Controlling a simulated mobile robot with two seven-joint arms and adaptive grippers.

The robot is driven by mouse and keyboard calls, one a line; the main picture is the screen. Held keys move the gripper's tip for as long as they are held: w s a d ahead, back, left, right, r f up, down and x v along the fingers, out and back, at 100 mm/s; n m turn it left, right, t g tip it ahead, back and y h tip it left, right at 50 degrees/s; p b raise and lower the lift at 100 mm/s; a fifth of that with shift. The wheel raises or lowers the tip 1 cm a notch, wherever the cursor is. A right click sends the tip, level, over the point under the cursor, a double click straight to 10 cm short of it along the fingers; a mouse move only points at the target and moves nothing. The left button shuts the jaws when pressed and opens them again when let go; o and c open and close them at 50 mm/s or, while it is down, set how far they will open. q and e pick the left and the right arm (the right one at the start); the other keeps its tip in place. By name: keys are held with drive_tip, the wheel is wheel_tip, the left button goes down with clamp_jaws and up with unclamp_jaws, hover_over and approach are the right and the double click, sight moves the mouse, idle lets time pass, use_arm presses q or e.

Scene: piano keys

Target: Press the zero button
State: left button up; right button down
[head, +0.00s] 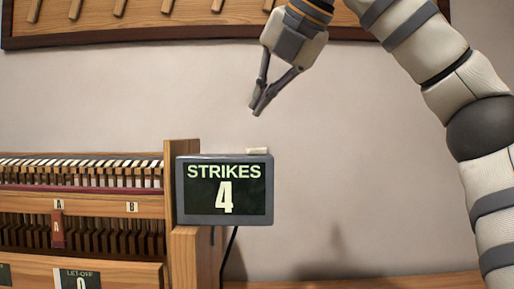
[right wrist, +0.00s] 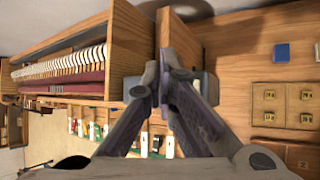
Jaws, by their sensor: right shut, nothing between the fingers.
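A dark grey counter box (head: 182,190) stands at the end of the wooden piano action model and reads "STRIKES 4". A small cream button (head: 257,150) sits on its top, towards the right end; no marking on it is readable. My right gripper (head: 254,111) is shut and empty, pointing down above the button with a visible gap. In the right wrist view my right gripper (right wrist: 164,62) covers the middle of the box, and the button is hidden; grey-blue parts of the box (right wrist: 210,88) show beside the fingers. My left gripper is not in view.
The piano action model (head: 80,205), with a row of keys and hammers, fills the left. A dark cable (head: 230,250) hangs below the box. A wooden rack (head: 100,35) hangs on the wall above. In the right wrist view a blue block (right wrist: 282,53) lies on the wood at right.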

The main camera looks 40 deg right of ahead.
drive_tip(key=shift+f, duration=1.95)
drive_tip(key=shift+f, duration=0.1)
drive_tip(key=shift+f, duration=0.35)
drive_tip(key=shift+f, duration=0.45)
drive_tip(key=shift+r, duration=0.1)
idle(0.5)
drive_tip(key=shift+r, duration=0.8)
drive_tip(key=shift+r, duration=2.5)
